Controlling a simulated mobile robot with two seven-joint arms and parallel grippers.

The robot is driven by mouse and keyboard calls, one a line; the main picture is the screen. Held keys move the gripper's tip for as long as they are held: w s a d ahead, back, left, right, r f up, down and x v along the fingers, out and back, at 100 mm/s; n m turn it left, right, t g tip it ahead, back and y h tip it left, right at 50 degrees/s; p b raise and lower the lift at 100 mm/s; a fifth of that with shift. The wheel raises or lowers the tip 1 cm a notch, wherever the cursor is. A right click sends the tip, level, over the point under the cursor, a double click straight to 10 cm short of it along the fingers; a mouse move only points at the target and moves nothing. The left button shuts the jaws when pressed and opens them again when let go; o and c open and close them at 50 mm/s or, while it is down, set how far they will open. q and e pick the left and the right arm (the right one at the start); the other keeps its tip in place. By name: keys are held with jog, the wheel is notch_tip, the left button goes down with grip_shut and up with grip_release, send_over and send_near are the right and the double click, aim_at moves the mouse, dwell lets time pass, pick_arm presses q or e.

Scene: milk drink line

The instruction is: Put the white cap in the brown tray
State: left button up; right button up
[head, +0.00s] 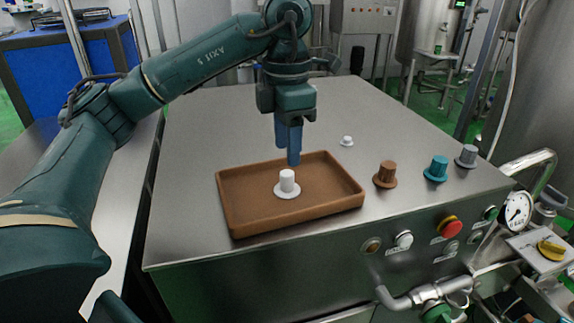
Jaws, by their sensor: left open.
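The white cap (287,187) stands upright, wide rim down, on the floor of the brown tray (240,228), near its middle. The tray lies on the steel table top. My left gripper (288,155) points down with its blue fingers just above and behind the white cap in the picture. It is open and holds nothing; a small gap shows between the fingertips and the cap. My right gripper is not in view.
A brown cap (386,174), a teal cap (436,168) and a grey cap (467,156) stand right of the tray. A small white piece (347,141) lies behind it. Knobs and a red button (452,228) line the front panel. The table's back left is clear.

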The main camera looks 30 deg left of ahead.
aim_at(287, 173)
pick_arm(q)
notch_tip(287, 173, up, 6)
jog(key=shift+f+p, duration=0.25)
jog(key=shift+p, duration=0.4)
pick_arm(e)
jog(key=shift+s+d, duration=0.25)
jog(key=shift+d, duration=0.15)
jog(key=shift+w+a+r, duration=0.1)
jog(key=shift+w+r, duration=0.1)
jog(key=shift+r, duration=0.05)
